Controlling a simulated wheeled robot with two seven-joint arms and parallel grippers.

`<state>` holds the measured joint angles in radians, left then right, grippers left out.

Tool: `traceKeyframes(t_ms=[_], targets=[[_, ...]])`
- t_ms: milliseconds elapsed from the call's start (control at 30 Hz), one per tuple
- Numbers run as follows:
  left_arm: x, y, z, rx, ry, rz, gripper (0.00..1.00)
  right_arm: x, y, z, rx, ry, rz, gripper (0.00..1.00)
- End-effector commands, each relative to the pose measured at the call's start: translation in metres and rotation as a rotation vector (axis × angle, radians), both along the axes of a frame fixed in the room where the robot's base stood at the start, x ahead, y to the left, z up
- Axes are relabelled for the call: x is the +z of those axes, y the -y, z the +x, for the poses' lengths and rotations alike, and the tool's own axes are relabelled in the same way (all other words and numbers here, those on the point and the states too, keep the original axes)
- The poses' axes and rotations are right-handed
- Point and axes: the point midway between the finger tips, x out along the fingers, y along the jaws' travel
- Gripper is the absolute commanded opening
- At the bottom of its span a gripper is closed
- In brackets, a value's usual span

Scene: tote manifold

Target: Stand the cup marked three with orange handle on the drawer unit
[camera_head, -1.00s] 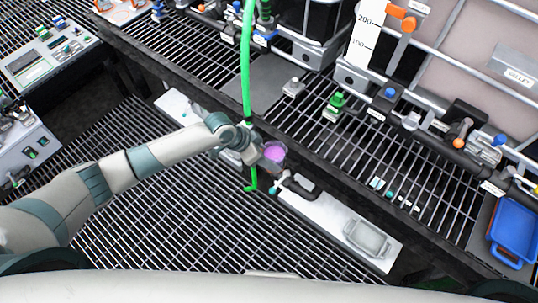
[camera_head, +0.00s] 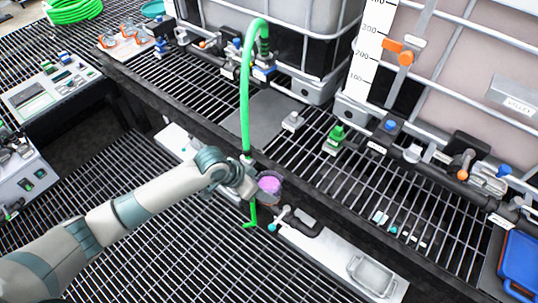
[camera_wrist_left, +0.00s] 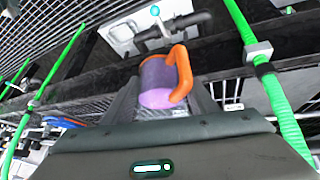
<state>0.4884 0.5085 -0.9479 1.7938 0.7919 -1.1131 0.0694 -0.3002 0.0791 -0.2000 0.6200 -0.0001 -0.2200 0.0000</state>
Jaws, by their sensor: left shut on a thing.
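My left gripper (camera_wrist_left: 160,95) is shut on a purple cup (camera_wrist_left: 155,82) with an orange handle (camera_wrist_left: 182,72). In the left wrist view the cup sits between the fingers, its handle towards the right. In the head view the cup (camera_head: 269,186) shows as a purple disc at the end of my left arm, beside the green hose. No number can be read on it. The left gripper (camera_head: 250,186) is partly hidden behind the wrist and cup. I cannot make out a drawer unit in either view. My right gripper is not in view.
A green hose (camera_head: 246,95) hangs close to the left gripper. A pale panel with a black-handled fitting (camera_head: 330,255) lies below right. Pipes and valves (camera_head: 390,125) line the grated ledge behind. Control boxes (camera_head: 50,85) stand at left, and a blue tray (camera_head: 520,265) at right.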

Motion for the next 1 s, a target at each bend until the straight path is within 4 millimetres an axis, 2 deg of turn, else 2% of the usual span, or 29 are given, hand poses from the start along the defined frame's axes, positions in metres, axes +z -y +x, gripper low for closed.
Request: traceKeyframes(t_ms=[33, 200, 400, 500, 700, 1000], targets=[[0.001, -0.006, -0.002, 0.047, 0.003, -0.006, 0.18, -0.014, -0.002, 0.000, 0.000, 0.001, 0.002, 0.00], [0.029, -0.048, -0.005, 0.287, 0.005, -0.005, 0.18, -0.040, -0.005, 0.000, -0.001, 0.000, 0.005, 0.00], [0.062, -0.111, -0.013, 0.601, 0.006, -0.003, 0.18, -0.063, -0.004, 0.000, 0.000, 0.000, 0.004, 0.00], [0.073, -0.133, -0.018, 0.712, 0.006, -0.003, 0.18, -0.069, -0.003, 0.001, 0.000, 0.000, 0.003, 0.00], [0.082, -0.151, -0.023, 0.800, 0.002, -0.001, 0.18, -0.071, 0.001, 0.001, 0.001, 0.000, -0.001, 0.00], [0.083, -0.151, -0.023, 0.801, 0.001, -0.001, 0.18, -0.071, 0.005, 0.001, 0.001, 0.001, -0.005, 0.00]])
